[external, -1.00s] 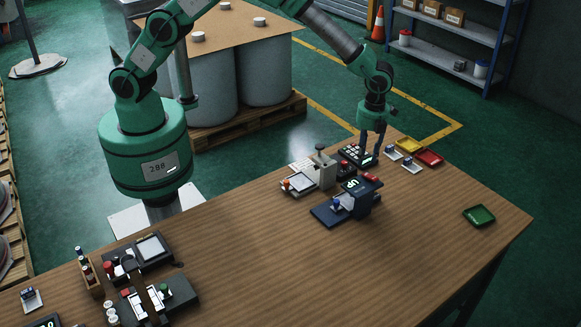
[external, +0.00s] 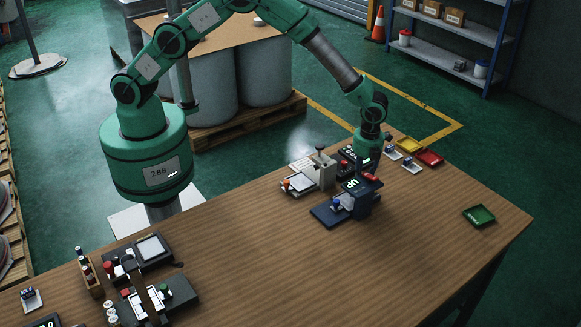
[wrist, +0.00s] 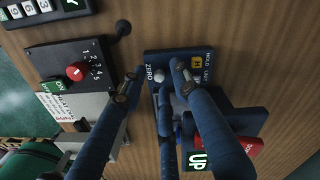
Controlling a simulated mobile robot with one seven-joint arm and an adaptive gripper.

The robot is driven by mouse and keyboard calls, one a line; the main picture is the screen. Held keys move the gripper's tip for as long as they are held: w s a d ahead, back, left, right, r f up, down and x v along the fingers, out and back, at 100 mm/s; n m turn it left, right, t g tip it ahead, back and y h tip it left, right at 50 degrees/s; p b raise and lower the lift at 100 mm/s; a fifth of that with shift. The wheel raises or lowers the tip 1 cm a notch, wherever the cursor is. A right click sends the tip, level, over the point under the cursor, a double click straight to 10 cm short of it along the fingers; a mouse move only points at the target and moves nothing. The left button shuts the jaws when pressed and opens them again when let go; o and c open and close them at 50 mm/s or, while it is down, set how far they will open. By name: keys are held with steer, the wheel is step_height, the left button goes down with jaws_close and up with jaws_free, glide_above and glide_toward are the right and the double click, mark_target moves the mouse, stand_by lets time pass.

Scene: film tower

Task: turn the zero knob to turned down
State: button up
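The zero knob (wrist: 159,76) is a small pale grey knob beside the ZERO label on a dark blue gauge (wrist: 155,55), in the wrist view. My gripper (wrist: 155,70) has its fingers apart, with tips on both sides of the knob. A further blue finger comes up just below the knob. I cannot tell whether any finger touches it. A lit green display (wrist: 197,160) on the gauge reads UP. In the external view, the gauge (external: 328,214) stands on the bench, and my gripper is low behind its head, its fingertips hidden.
A black box with a red dial (wrist: 75,72) sits left of the gauge in the wrist view. A grey press-like fixture (external: 322,170) stands close by. Yellow (external: 408,144) and red trays (external: 430,158) lie behind. A green tray (external: 479,215) lies right, with bare bench before it.

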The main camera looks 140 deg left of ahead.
jaws_close()
steer(key=shift+r+n+p, duration=0.1)
steer(key=shift+n+p, duration=0.7)
steer(key=shift+n, duration=0.3)
steer(key=shift+n+p, duration=0.4)
steer(key=shift+n, duration=0.8)
jaws_free()
